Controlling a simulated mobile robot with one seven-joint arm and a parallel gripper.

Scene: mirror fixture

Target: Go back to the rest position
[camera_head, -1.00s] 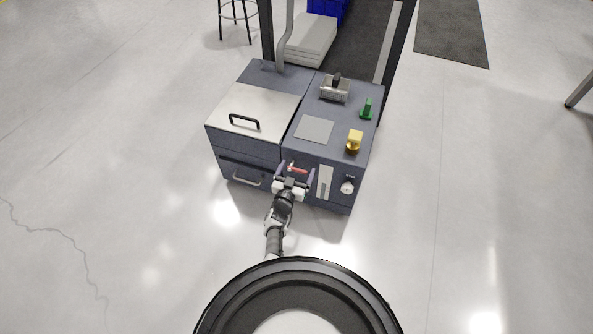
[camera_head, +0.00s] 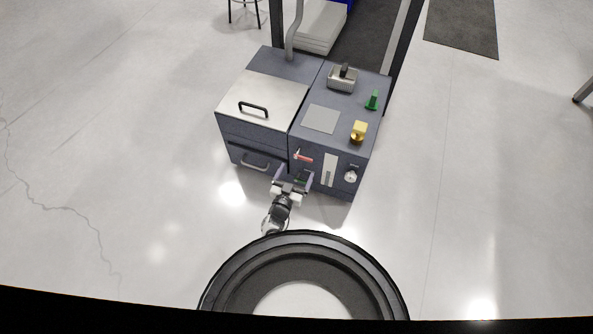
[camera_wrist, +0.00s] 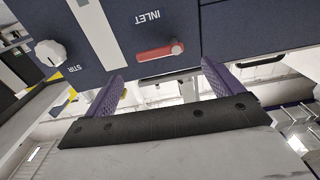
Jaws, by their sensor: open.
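My gripper (camera_head: 292,179) is in front of the dark grey machine (camera_head: 262,133), just below its front panel in the head view. The wrist view shows the two purple fingers of my gripper (camera_wrist: 163,88) wide apart with nothing between them. A red lever (camera_head: 304,156) on the front panel stands clear of the fingers. In the wrist view the red lever (camera_wrist: 160,52) lies beside the word INLET, beyond the fingertips. My arm is partly hidden behind my round base in the head view.
A silver lid (camera_head: 262,99) covers the left side. Floor on both sides is clear.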

